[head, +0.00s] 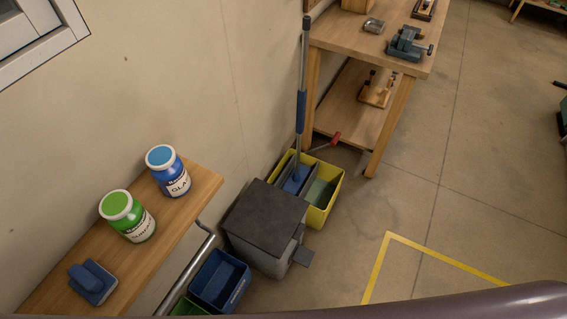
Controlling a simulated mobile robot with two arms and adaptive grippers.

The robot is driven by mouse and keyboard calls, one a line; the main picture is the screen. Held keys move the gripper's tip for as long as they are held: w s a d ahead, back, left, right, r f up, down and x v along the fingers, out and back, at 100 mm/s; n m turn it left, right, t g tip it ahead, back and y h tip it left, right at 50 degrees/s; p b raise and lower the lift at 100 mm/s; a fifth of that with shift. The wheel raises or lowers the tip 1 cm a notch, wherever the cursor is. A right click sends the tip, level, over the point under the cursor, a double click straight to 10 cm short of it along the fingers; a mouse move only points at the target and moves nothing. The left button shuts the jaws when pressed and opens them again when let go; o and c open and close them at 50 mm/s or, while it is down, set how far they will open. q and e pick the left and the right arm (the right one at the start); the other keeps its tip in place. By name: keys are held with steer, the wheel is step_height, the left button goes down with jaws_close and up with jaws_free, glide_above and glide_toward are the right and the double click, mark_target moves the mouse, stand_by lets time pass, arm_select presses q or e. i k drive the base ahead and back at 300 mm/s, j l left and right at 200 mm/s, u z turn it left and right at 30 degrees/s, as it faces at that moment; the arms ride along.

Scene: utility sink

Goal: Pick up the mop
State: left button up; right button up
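The mop (301,112) stands almost upright near the wall, in the upper middle of the head view. It has a grey pole with a dark top end and a blue sleeve partway down. Its lower end is in a yellow bucket (327,211) with grey and blue parts inside. The mop head is mostly hidden inside the bucket. Neither of my grippers shows in the head view, so I cannot see what they hold.
A dark-lidded grey bin (264,213) stands just in front of the bucket. A wooden workbench (340,42) is close behind it. Open floor lies right.

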mark_target(295, 182)
steer(key=i+u, duration=0.1)
steer(key=u, duration=0.25)
steer(key=i+u, duration=0.15)
steer(key=u, duration=0.2)
steer(key=i+l+u, duration=0.1)
steer(key=u, duration=0.25)
